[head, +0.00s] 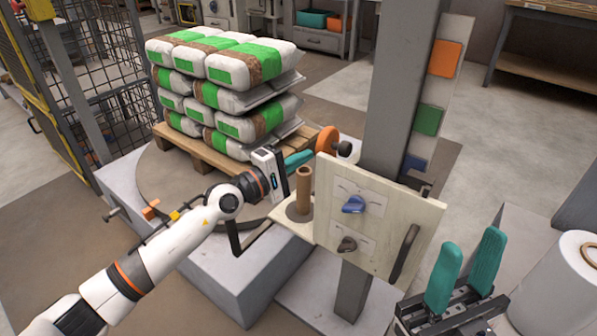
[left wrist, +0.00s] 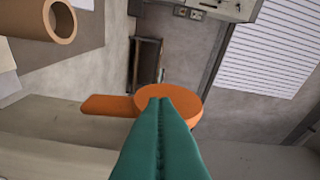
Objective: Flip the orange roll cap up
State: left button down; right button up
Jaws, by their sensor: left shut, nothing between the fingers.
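In the left wrist view the cap (left wrist: 185,99) has a flat orange tab (left wrist: 107,105) pointing left. My left gripper (head: 310,154) is shut and empty, its teal fingertips right at the cap. In the left wrist view its fingers (left wrist: 162,104) overlap the disc's lower part; I cannot tell whether they touch it. My right gripper (head: 468,245) is open and empty at the lower right, its two teal fingers apart.
A pale panel (head: 325,225) with a blue knob (head: 353,204), a dark knob (head: 347,245) and a handle stands before the post (head: 398,90). A brown tube (head: 303,188) stands beside it. Stacked bags (head: 225,90) lie behind. A white roll (head: 560,285) is at right.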

pick_arm(q)
jog(key=v, duration=1)
jog(key=shift+s+a, duration=0.25)
jog(key=shift+a, duration=0.1)
